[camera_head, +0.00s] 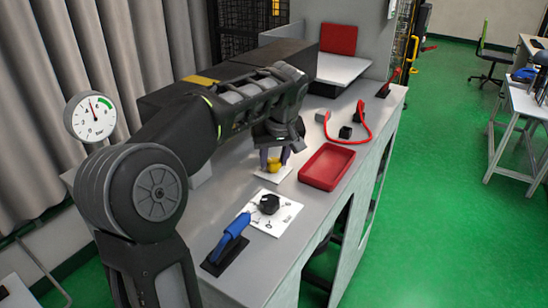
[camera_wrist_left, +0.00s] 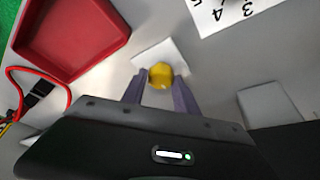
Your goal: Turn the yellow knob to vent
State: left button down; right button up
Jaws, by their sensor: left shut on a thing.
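The yellow knob (camera_head: 274,164) sits on a white base plate (camera_head: 271,175) on the grey bench, left of the red tray. My left gripper (camera_head: 274,158) reaches down over it from above, with one purple-grey finger on each side. In the left wrist view the yellow knob (camera_wrist_left: 161,75) shows between the fingertips of my left gripper (camera_wrist_left: 159,88), which is shut on it. The white plate (camera_wrist_left: 153,56) shows around it. I cannot read any vent mark. My right gripper is not in view.
A red tray (camera_head: 327,167) stands right of the knob. A numbered white panel with a black knob (camera_head: 268,205) and a blue-handled tool (camera_head: 229,242) lie nearer. A red cable (camera_head: 363,130) is farther back. A round gauge (camera_head: 90,116) stands at the left.

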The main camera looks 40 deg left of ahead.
pick_arm(q)
jog(key=shift+m, duration=0.3)
jog(key=shift+a+m+t+h+b, duration=0.15)
jog(key=shift+m+t+h+b, duration=0.3)
jog(key=shift+m, duration=0.75)
jog(key=m+h, duration=0.1)
jog(key=m, duration=0.2)
jog(key=shift+s+a+r+m+t, duration=0.1)
jog(key=shift+m+t, duration=0.2)
jog(key=shift+t, duration=0.05)
jog(key=m+h+p, duration=0.1)
jog(key=m+h, duration=0.1)
jog(key=m, duration=0.3)
jog(key=shift+a, duration=0.1)
jog(key=shift+a+m+h+p, duration=0.1)
jog(key=shift+m+h+p, duration=0.7)
jog(key=shift+m, duration=1.6)
jog(key=c, duration=0.9)
grip_release()
jog(key=shift+c, duration=0.2)
